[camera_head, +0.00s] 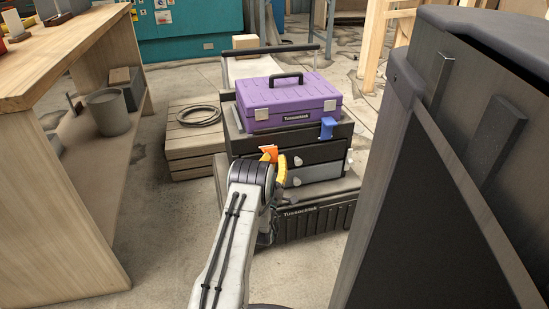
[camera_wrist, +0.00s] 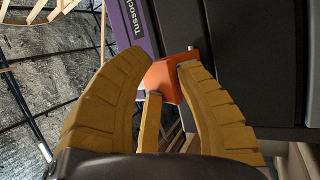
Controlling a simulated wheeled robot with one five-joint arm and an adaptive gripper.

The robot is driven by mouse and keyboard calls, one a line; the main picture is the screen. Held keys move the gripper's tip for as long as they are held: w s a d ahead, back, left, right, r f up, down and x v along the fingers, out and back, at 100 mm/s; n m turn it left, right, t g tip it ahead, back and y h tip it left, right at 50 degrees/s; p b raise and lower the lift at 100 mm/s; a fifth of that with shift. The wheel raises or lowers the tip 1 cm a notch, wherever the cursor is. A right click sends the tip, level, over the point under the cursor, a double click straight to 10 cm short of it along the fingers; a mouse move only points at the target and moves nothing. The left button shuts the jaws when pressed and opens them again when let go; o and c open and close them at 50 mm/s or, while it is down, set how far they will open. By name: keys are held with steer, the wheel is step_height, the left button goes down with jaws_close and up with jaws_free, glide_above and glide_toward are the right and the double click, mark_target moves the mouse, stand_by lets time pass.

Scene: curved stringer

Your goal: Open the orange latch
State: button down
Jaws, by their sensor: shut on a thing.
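The orange latch (camera_wrist: 166,76) is on the dark tool box, close to the purple case (camera_wrist: 135,22). The fingers hide part of the latch's sides and lower end. In the head view, the latch (camera_head: 268,152) shows as a small orange piece at the left front of the dark drawer box (camera_head: 312,141), beside my gripper (camera_head: 281,178). My arm hides the box's lower left corner.
A blue latch (camera_head: 327,128) is at the box's right side. A wooden crate with a coiled cable (camera_head: 198,115) stands to the left. A wooden workbench (camera_head: 55,180) is at far left, and a large dark cabinet (camera_head: 430,170) stands close on the right.

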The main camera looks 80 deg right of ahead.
steer(key=shift+w+f, duration=0.45)
steer(key=c, duration=1.2)
jaws_free()
steer(key=shift+d, duration=0.1)
steer(key=shift+r, duration=0.1)
steer(key=r, duration=0.7)
steer(key=s+r, duration=0.1)
steer(key=r, duration=0.2)
steer(key=shift+r, duration=0.25)
steer(key=shift+a, duration=0.25)
